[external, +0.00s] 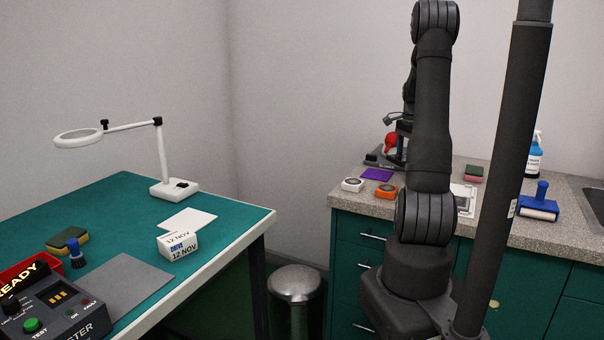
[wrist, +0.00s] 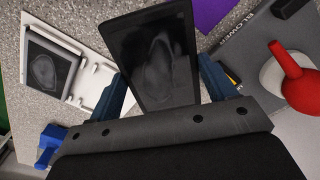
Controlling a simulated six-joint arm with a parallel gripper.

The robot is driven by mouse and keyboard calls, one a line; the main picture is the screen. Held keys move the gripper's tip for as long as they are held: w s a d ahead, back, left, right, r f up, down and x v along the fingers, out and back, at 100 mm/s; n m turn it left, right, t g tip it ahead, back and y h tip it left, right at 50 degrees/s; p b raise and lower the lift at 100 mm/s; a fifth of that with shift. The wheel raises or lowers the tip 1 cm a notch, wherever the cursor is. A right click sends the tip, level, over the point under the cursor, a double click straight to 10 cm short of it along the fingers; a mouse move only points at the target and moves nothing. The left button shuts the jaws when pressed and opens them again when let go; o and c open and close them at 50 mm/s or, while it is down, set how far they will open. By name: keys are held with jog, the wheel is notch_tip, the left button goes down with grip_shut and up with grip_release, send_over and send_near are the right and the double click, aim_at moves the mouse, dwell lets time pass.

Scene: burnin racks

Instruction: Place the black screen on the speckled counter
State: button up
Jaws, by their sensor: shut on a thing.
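In the wrist view, my gripper (wrist: 166,84) is shut on the black screen (wrist: 152,45), a dark flat panel with a smudged, reflective face, held between two blue fingers. The speckled counter (wrist: 75,18) shows below it; contact between them cannot be told. In the external view, the counter (external: 365,206) runs along the back wall on green cabinets. My gripper is mostly hidden there behind my arm, over the counter's back left part. The screen cannot be made out in that view.
A white holder (wrist: 92,88) with a dark-faced panel (wrist: 50,70) lies left of the screen. A purple sheet (wrist: 208,12), a grey blower mat (wrist: 262,45) and a red bulb (wrist: 291,80) lie right. A blue roller (external: 538,206) sits near the sink.

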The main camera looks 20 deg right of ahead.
jog(key=s+d+m, duration=1)
jog(key=s, duration=0.3)
jog(key=shift+w+a+f, duration=0.1)
jog(key=shift+a+f, duration=0.05)
jog(key=shift+f, duration=2.8)
jog(key=shift+f, duration=0.4)
jog(key=o, duration=1.2)
notch_tip(320, 180, up, 17)
jog(key=shift+r, duration=0.2)
jog(key=shift+f, duration=0.1)
notch_tip(320, 180, down, 17)
jog(key=shift+f, duration=0.2)
jog(key=shift+r, duration=0.2)
